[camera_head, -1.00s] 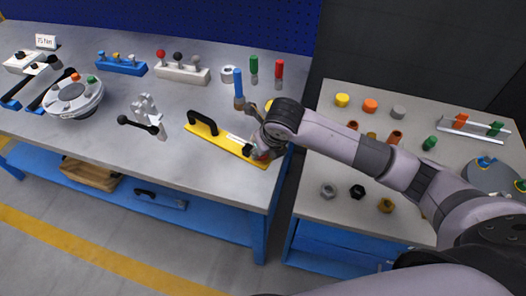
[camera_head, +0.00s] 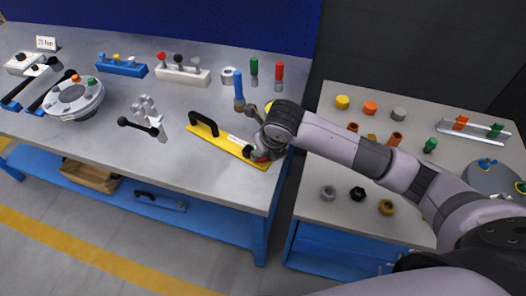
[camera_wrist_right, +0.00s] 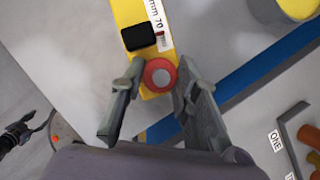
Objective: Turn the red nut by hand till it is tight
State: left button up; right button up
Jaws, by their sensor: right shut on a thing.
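A red round piece with a grey centre (camera_wrist_right: 160,77), apparently the red nut, sits at the near end of the yellow bar (camera_head: 213,142). My right gripper (camera_head: 259,153) is over that end of the bar. In the right wrist view its two fingers (camera_wrist_right: 161,70) are on either side of the red piece, shut on it. The gripper hides most of the red piece in the head view. The yellow bar lies on the bench, with a black handle (camera_head: 202,123) and a white label. My left gripper is not in view.
A flanged round shell (camera_head: 76,101) with orange and green pieces stands at the left. Blue, green and red-handled tools stand beyond my gripper. A second table (camera_head: 325,210) holds loose nuts and coloured caps. The front middle of the bench is clear.

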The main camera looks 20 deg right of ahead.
dwell(0.4)
jog(key=o, duration=1.2)
jog(key=shift+c, duration=0.2)
jog(key=v, duration=1.2)
